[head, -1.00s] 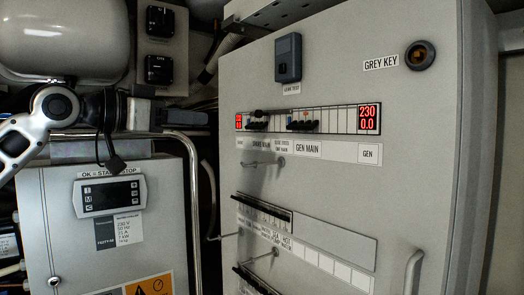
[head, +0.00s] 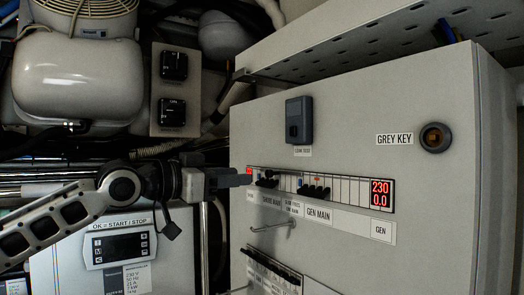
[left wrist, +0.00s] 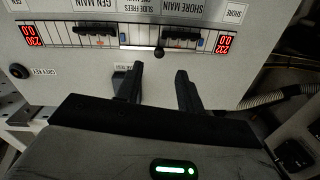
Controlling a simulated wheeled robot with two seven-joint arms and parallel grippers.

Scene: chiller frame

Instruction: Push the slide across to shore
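The slide's black knob (left wrist: 158,52) stands out from the breaker row in the left wrist view, with a pale bar beside it. In the head view the knob (head: 268,174) shows at the shore breakers (head: 266,183). The gen breakers (head: 315,192) are to its right. My left gripper (left wrist: 157,82) is open and empty, its two black fingers pointing at the panel with the knob beyond the gap between them. In the head view my left gripper (head: 240,180) is at the row's left end, partly covering the shore display. My right gripper is not in view.
The gen display (head: 381,193) is lit red, as is the shore display (left wrist: 224,42). A grey key switch (head: 435,137) and a lamp test box (head: 299,119) sit above the row. A handle (head: 272,226) juts out below. A control box (head: 120,245) stands at left.

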